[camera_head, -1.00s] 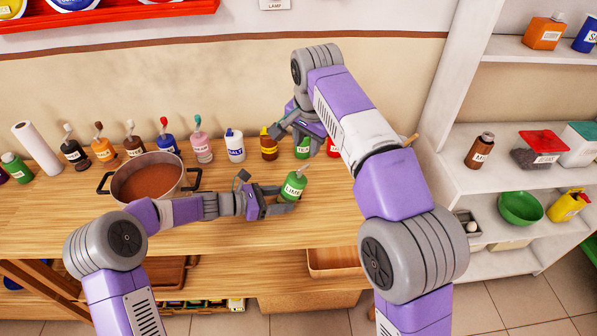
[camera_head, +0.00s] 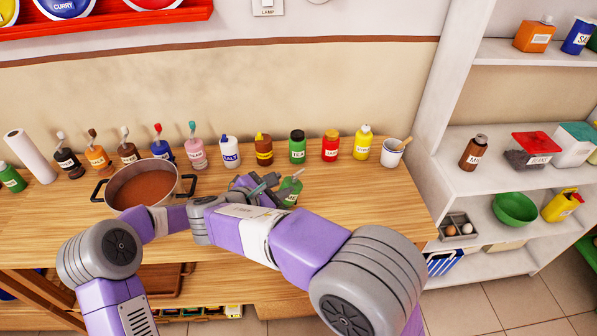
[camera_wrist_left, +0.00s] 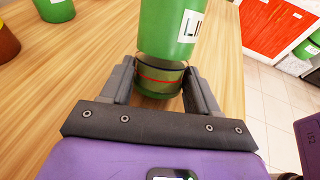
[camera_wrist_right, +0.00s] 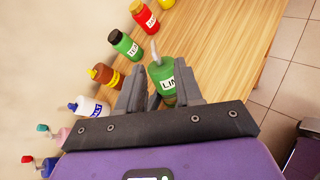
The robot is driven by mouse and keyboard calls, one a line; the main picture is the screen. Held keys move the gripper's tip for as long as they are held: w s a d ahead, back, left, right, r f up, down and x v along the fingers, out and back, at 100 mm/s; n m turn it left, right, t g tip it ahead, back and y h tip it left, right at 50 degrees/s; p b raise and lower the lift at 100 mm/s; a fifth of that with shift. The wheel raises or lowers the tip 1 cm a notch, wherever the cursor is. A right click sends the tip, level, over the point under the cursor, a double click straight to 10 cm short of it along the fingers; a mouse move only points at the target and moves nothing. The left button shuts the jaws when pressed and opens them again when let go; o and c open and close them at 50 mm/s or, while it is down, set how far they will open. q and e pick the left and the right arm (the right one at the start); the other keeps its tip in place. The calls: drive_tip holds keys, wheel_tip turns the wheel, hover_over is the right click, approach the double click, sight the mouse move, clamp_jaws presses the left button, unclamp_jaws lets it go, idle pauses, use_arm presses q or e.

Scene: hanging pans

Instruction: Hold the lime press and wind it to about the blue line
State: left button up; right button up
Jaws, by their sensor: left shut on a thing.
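The lime press is a green bottle (camera_head: 291,189) labelled LIME with a pale nozzle, upright near the middle of the table. In the left wrist view the bottle body (camera_wrist_left: 168,30) stands above an olive lower ring (camera_wrist_left: 160,80) with a red line. My left gripper (camera_wrist_left: 158,78) is shut on this lower part. My right gripper (camera_wrist_right: 161,70) is open, its fingers either side of the bottle in the right wrist view; contact is not clear. In the head view my right arm hides most of the left gripper. I see no blue line.
A pot (camera_head: 146,187) of brown liquid stands left of the grippers. Several bottles line the back, including tea (camera_head: 297,147), a red bottle (camera_head: 330,146) and a yellow bottle (camera_head: 362,142). A white cup (camera_head: 391,153) stands at right. The table's right front is clear.

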sight(294, 175)
drive_tip(key=w+d+f, duration=0.1)
drive_tip(key=w, duration=0.2)
drive_tip(key=w+d+f+n, duration=0.1)
drive_tip(key=w+d+f, duration=0.1)
drive_tip(key=w+d+f+n+t, duration=0.1)
drive_tip(key=w+d, duration=0.1)
drive_tip(key=w, duration=0.1)
drive_tip(key=shift+w+d+f, duration=0.25)
drive_tip(key=shift+w, duration=0.1)
clamp_jaws()
